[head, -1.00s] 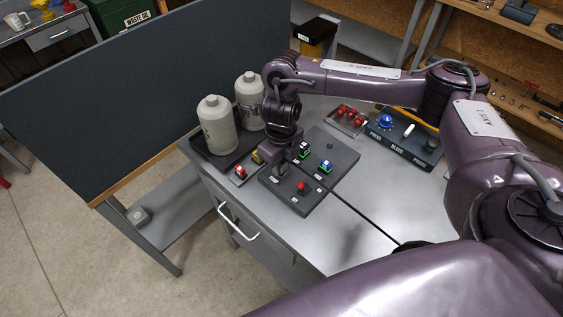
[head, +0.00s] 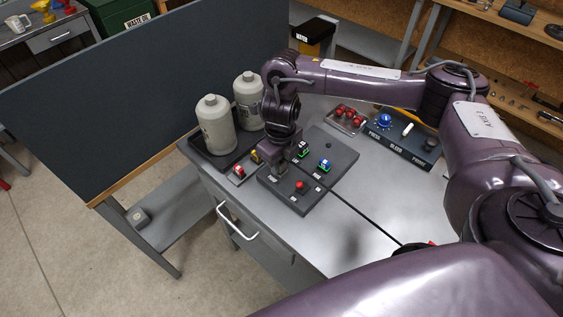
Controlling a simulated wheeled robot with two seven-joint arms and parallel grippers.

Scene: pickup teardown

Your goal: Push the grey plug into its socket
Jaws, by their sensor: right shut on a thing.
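The dark grey socket board (head: 335,150) lies on the metal bench top. It carries a red plug (head: 300,186), a blue and green plug (head: 324,165) and a green and white plug (head: 304,149). My right gripper (head: 279,171) points down at the board's left part, left of the red plug. It is shut on the grey plug, which is mostly hidden by the jaws. I cannot tell how deep the plug sits, and its socket is hidden under the gripper. My left gripper is not in view.
Two grey bottles (head: 216,126) stand in a black tray (head: 204,155) behind the gripper. A small tray (head: 234,180) with red and yellow parts lies beside the board. A dish of red parts (head: 346,118) and a button panel (head: 405,137) are at the back right. A dark cable crosses the bench.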

